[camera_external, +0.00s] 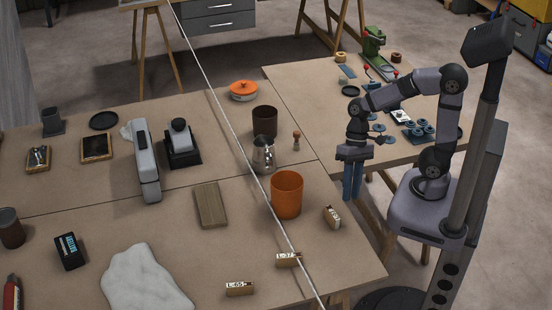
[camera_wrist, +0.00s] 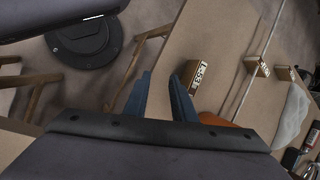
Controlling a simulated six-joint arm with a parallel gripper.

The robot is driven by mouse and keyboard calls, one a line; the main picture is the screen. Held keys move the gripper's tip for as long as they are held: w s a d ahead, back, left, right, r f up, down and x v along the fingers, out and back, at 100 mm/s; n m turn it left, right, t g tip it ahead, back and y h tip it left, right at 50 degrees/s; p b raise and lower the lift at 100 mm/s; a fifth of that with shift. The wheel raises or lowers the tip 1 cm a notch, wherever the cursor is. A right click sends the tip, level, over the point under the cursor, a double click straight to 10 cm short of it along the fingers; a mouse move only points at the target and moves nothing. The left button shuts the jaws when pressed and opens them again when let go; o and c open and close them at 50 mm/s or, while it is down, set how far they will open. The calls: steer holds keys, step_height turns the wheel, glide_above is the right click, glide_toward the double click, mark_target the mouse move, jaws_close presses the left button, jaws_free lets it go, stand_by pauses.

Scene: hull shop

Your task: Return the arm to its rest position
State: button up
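My gripper (camera_external: 352,197) hangs with its blue fingers pointing down, off the right edge of the large table (camera_external: 352,262) and left of my base. In the wrist view, the two fingers of my gripper (camera_wrist: 160,77) stand apart with nothing between them, so it is open and empty. My arm is bent, with the wrist held out to the left of the base. No object touches the fingers.
A tagged block (camera_external: 332,217) and an orange cup (camera_external: 287,194) stand near the table edge closest to my gripper. A taut pale line (camera_external: 222,88) crosses the table. The side table (camera_external: 318,98) holds several small parts.

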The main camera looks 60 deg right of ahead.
steer(key=d+f+n+t+h+b, duration=0.2)
steer(key=d+f+n+h+b, duration=0.45)
steer(key=d+f, duration=0.8)
step_height(320, 180, up, 23)
steer(key=m+y+p, duration=0.1)
steer(key=m+p, duration=0.1)
steer(key=p, duration=1.9)
steer(key=shift+a+f+y, duration=0.15)
steer(key=shift+a+y, duration=0.15)
steer(key=shift+y, duration=0.05)
